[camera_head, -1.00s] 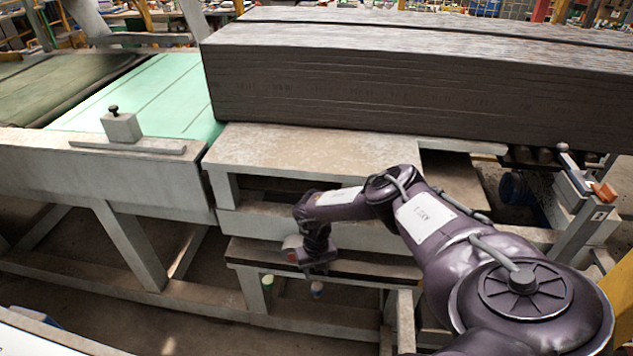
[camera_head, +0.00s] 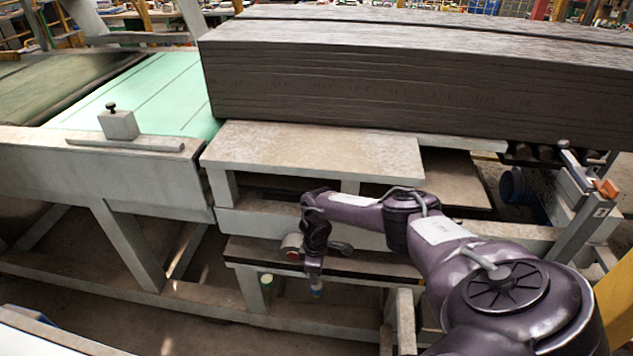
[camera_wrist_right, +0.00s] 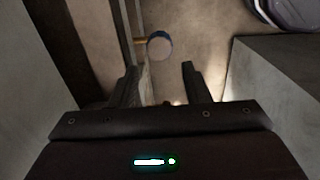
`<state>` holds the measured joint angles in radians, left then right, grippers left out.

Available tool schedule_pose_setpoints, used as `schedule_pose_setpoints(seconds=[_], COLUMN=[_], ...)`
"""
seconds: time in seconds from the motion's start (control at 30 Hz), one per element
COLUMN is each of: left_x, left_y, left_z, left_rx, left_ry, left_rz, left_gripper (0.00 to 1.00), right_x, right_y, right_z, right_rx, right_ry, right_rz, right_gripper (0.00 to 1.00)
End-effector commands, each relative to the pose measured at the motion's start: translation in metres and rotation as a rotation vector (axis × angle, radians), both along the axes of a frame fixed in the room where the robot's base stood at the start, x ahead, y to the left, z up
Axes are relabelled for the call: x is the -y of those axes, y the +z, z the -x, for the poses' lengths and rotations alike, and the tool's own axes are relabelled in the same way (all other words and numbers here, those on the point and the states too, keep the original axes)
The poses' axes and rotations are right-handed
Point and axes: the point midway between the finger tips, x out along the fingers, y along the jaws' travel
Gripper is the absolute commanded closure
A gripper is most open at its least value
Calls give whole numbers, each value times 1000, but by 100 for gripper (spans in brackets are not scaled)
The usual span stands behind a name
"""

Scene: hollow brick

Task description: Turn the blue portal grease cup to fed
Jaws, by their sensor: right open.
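The blue grease cup (camera_head: 317,292) sits low on the frame under the bench, with its top partly hidden by my right gripper in the head view. In the right wrist view a round pale cap with a blue rim (camera_wrist_right: 159,46) lies just beyond the fingertips, roughly centred between them, on a small brass stem from a beam. My right gripper (camera_wrist_right: 159,78) is open, its two fingers apart with nothing between them. In the head view my right gripper (camera_head: 314,272) points down right above the blue cup. My left gripper is out of view.
A green-marked cup (camera_head: 266,282) sits just left of the blue one. A dark-topped ledge (camera_head: 375,268) and the stone-coloured bench top (camera_head: 310,150) lie close around my arm. A large grey block (camera_head: 420,90) stands behind. In the wrist view, a grey surface (camera_wrist_right: 275,75) is close on the right.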

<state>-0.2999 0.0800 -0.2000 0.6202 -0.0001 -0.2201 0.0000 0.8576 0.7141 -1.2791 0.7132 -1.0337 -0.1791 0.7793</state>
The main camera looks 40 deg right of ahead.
Motion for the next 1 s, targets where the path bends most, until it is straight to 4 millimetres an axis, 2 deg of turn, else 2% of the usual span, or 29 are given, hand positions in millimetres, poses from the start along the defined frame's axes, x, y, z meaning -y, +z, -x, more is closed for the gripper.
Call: schedule_pose_setpoints(seconds=[0.1,0.27,0.5,0.7,1.0], left_x=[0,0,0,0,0], left_y=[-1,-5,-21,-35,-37], left_z=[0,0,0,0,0], left_rx=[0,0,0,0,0], left_ry=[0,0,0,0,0], left_rz=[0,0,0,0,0], left_gripper=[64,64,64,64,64], right_x=[2,2,2,2,3], right_y=[-1,-10,-48,-73,-78], right_z=[2,2,2,2,2], right_rx=[-3,-7,-5,-4,-3], right_ry=[-124,-169,-166,-164,-163], right_rz=[0,-2,-1,-1,-2], right_gripper=[57,57,57,57,57])
